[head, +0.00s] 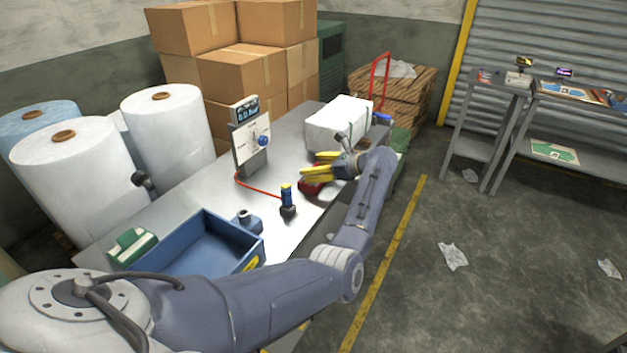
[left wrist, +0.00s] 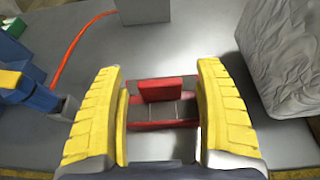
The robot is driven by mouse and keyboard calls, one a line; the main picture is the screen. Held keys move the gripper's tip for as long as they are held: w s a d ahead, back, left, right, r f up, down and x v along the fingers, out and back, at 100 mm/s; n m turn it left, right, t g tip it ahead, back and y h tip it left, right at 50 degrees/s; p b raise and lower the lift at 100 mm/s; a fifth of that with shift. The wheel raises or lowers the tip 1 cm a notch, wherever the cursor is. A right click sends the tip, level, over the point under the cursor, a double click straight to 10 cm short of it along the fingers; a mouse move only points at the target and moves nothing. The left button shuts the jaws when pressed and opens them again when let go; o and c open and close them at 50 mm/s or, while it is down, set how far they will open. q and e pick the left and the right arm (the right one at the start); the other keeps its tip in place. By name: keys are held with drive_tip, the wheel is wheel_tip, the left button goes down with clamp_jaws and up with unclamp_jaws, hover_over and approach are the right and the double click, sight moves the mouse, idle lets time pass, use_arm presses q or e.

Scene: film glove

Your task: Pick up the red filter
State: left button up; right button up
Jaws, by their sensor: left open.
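The red filter (left wrist: 160,90) lies on the grey metal table, between the yellow fingers of my left gripper (left wrist: 162,110) in the left wrist view. It has a raised red block with a grey part and another red strip nearer to me. A gap shows between each finger and the raised block. In the head view the filter (head: 311,187) shows partly, below the yellow fingers of my left gripper (head: 318,170), and the rest is hidden. My left gripper is open. My right gripper is not in view.
A white wrapped block (head: 338,122) stands close behind the gripper. A blue and yellow tool (head: 287,200) with a red hose stands to the left, near a gauge stand (head: 250,140). A blue tray (head: 212,245) lies at the near end.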

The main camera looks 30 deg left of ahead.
use_arm(q)
drive_tip(key=c, duration=1.3)
drive_tip(key=shift+c, duration=0.2)
